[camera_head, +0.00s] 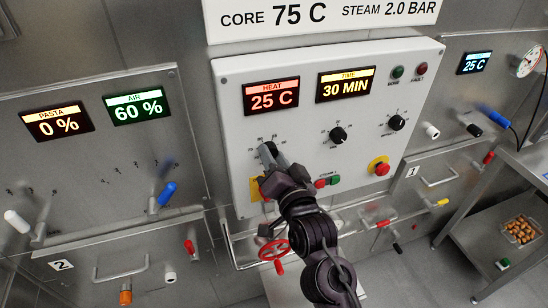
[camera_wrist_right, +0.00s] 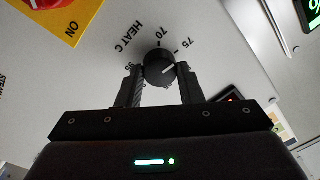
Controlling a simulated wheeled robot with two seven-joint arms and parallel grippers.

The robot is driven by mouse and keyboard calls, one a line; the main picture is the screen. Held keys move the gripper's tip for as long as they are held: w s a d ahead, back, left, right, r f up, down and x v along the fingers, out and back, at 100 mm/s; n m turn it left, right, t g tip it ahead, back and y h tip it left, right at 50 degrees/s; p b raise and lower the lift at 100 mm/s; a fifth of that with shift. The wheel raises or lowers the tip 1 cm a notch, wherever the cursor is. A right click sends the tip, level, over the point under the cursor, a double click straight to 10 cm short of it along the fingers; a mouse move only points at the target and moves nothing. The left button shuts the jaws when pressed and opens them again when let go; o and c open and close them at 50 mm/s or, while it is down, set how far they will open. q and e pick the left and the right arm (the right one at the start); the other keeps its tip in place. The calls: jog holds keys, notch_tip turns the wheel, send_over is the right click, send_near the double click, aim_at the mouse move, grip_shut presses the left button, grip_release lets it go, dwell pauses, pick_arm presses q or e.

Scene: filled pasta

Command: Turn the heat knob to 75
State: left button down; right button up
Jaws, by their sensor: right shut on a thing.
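The heat knob (camera_wrist_right: 159,66) is a round black knob with a white pointer line, on the white panel beside the printed "HEAT C". Marks 70 and 75 show around it in the right wrist view. The pointer lies toward the right side there; its exact reading is unclear. My right gripper (camera_wrist_right: 157,80) is shut on the knob, one finger on each side. In the head view my right gripper (camera_head: 268,160) covers most of the knob. The red heat display (camera_head: 271,97) above it reads 25 C. My left gripper is not in view.
The time display (camera_head: 345,84) reads 30 MIN, with a black knob (camera_head: 338,135) below it. A red emergency button (camera_head: 380,168) sits at the panel's lower right. A sign (camera_head: 318,18) above reads CORE 75 C. Levers and a red valve wheel (camera_head: 273,249) stick out nearby.

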dwell(0.5)
jog(key=o, duration=1)
jog(key=b+v, duration=0.3)
jog(key=v, duration=0.5)
jog(key=shift+f, duration=0.1)
